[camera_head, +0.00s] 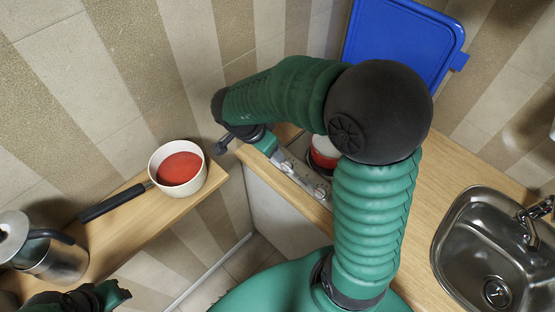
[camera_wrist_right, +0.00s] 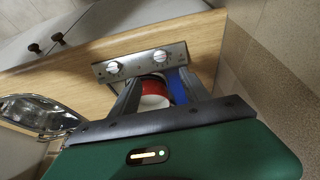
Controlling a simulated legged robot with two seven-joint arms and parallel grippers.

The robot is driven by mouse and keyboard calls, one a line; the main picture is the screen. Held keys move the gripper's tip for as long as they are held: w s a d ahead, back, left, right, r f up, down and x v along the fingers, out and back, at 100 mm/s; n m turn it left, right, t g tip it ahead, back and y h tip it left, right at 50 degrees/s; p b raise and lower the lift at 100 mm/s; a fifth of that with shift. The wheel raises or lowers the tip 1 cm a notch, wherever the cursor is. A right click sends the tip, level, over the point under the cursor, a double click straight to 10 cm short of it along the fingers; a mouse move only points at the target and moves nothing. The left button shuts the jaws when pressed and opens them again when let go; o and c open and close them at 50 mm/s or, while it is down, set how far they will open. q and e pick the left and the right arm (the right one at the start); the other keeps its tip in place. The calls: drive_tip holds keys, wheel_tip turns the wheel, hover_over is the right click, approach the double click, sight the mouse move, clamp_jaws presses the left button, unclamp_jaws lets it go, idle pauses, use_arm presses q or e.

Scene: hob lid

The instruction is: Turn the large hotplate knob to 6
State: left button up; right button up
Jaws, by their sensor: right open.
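The hob's metal control panel (camera_head: 300,178) has two pale round knobs, a left one (camera_head: 287,166) and a right one (camera_head: 320,192). In the right wrist view the panel (camera_wrist_right: 140,62) shows both knobs, one on the left (camera_wrist_right: 113,67) and one on the right (camera_wrist_right: 160,56). I cannot tell which serves the large hotplate, nor read their settings. My right gripper (camera_wrist_right: 157,82) is open and empty, its fingers pointing toward the panel, apart from the knobs. My left arm's end (camera_head: 88,297) shows at the lower left edge; its fingers are not clear.
A red and white pot (camera_head: 323,152) stands on the hob, partly hidden by my right arm. The blue hob lid (camera_head: 405,40) is raised. A sink (camera_head: 490,240) lies right. A saucepan (camera_head: 180,165) and metal pot (camera_head: 55,262) stand on the left counter (camera_head: 135,235).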

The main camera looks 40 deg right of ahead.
drive_tip(key=b, duration=0.2)
approach(286, 164)
drive_tip(key=x, duration=0.2)
drive_tip(key=b+x, duration=0.1)
drive_tip(key=x, duration=0.1)
drive_tip(key=b+x, duration=0.1)
drive_tip(key=x, duration=0.1)
drive_tip(key=shift+s+a+f, duration=0.15)
drive_tip(key=shift+f, duration=0.85)
drive_tip(key=shift+d+f, duration=0.25)
drive_tip(key=shift+d, duration=0.7)
drive_tip(key=shift+c, duration=1.2)
use_arm(q)
drive_tip(key=f, duration=0.1)
drive_tip(key=d+f, duration=0.1)
drive_tip(key=f, duration=0.2)
drive_tip(key=shift+d+f, duration=0.1)
drive_tip(key=shift+d, duration=0.15)
use_arm(e)
drive_tip(key=shift+a+r, duration=0.1)
drive_tip(key=shift+a, duration=0.25)
clamp_jaws()
